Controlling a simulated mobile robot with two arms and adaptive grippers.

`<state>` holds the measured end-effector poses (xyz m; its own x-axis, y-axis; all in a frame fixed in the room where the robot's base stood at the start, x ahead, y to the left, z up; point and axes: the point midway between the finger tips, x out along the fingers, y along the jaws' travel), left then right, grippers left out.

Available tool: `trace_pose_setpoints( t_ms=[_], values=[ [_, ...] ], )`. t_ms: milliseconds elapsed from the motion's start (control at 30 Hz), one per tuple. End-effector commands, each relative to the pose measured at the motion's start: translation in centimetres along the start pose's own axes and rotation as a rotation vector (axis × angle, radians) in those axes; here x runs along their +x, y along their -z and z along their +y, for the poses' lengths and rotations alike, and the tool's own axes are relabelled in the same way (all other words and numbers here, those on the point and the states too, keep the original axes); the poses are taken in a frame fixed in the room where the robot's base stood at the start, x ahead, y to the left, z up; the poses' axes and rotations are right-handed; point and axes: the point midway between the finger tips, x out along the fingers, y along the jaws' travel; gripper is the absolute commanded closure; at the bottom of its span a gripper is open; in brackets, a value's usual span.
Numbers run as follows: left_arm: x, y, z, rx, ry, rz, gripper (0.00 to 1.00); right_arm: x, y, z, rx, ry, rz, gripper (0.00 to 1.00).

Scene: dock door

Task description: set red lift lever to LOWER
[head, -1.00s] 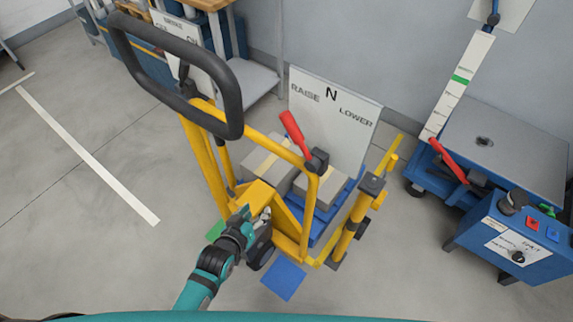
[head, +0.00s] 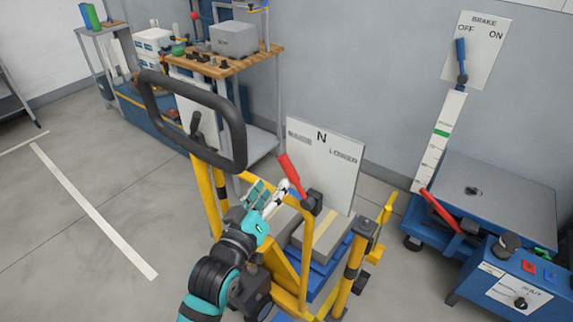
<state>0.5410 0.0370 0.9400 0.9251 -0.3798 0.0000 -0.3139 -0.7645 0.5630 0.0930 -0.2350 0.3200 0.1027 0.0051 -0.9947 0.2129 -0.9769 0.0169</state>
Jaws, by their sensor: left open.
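The red lift lever (head: 291,171) sits on a dark pivot block on the yellow frame of the pallet truck (head: 222,208). It tilts up and to the left, toward the RAISE side of the white sign (head: 325,165) marked RAISE, N and LOWER. My left gripper (head: 280,194) is open, just left of and below the lever; its fingers come close to the lever, and I cannot tell whether they touch it. The RAISE word is faint. My right gripper is not in view.
The truck's black loop handle (head: 240,140) rises at the left. Grey boxes (head: 328,236) lie on the truck behind the yellow frame. A blue lift table (head: 500,200) with its own red lever (head: 440,210) stands at the right. A wooden-topped bench (head: 230,66) stands behind.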

Motion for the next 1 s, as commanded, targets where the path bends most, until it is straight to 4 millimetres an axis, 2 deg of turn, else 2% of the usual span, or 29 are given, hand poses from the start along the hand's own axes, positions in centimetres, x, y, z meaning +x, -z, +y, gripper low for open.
trace_pose_setpoints(
  t_ms=[33,200,400,600,867,1000],
  values=[
    [1.3,0.1,0.1,0.000,-0.002,0.002,0.52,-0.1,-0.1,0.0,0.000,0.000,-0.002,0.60],
    [4.8,0.1,0.1,0.001,-0.001,0.000,0.52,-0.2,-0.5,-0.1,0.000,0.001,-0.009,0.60],
    [7.8,0.0,0.1,0.000,-0.001,0.000,0.52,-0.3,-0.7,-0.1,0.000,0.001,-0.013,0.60],
    [9.0,0.0,0.0,0.001,-0.001,0.000,0.52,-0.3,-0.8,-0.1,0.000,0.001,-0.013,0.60],
    [9.1,0.0,0.0,0.001,0.000,0.000,0.52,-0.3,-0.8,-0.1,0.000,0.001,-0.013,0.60],
    [9.0,0.0,0.0,0.000,0.000,0.000,0.71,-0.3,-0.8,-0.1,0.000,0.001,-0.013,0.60]
  ],
)
